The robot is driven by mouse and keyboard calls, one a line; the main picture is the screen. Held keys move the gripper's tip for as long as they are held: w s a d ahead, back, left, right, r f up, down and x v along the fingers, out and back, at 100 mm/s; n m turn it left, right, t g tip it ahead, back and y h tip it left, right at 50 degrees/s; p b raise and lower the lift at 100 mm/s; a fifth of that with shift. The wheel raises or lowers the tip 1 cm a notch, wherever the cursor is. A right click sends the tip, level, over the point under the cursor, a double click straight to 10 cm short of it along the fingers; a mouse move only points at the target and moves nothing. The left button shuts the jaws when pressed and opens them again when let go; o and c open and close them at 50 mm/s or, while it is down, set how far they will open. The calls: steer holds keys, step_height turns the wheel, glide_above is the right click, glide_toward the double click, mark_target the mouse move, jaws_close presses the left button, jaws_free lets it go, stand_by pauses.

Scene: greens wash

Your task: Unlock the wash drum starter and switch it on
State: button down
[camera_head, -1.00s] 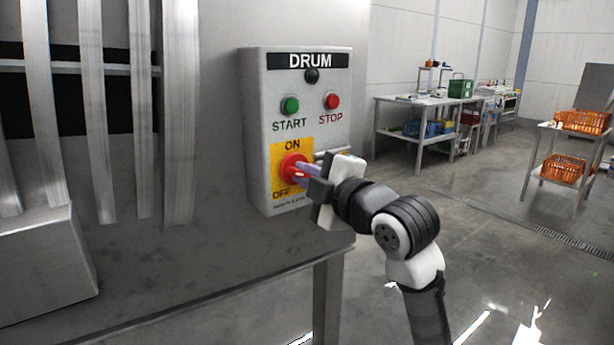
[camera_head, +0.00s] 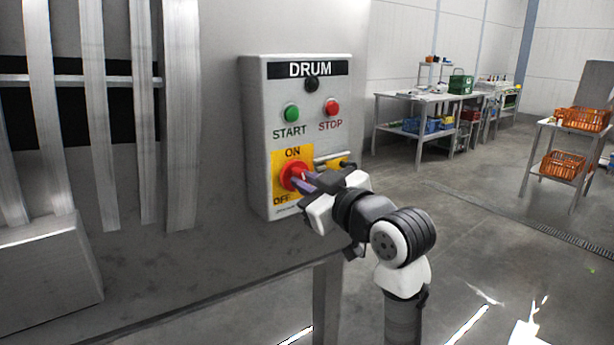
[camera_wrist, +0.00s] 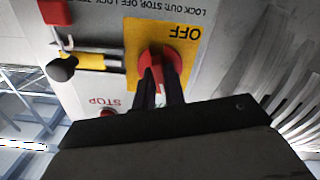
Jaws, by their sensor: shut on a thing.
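The grey drum starter box (camera_head: 258,130) carries a yellow ON/OFF plate (camera_head: 277,158) with a red rotary switch (camera_head: 288,174). My gripper (camera_head: 303,181) is shut on the red switch (camera_wrist: 172,57), its fingers reaching it from the front right. The fingers hide much of the switch, and I cannot tell its exact angle. In the wrist view, seen upside down, a red padlock (camera_wrist: 55,12) with a thin shackle is beside a metal bolt with a black ball knob (camera_wrist: 62,69). Whether the shackle is locked is unclear.
A green START button (camera_head: 291,112), a red STOP button (camera_head: 331,106) and a dark lamp (camera_head: 312,84) sit above the switch. Metallic strips (camera_head: 101,120) hang at left. A worktable (camera_head: 405,97) and a stand with orange crates (camera_head: 562,165) stand farther right, with open floor between.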

steer(key=shift+m+p, duration=0.85)
steer(key=shift+m, duration=1.05)
steer(key=c, duration=1.5)
jaws_free()
steer(key=b+v, duration=0.3)
steer(key=v, duration=1.1)
steer(key=shift+w+a, duration=0.1)
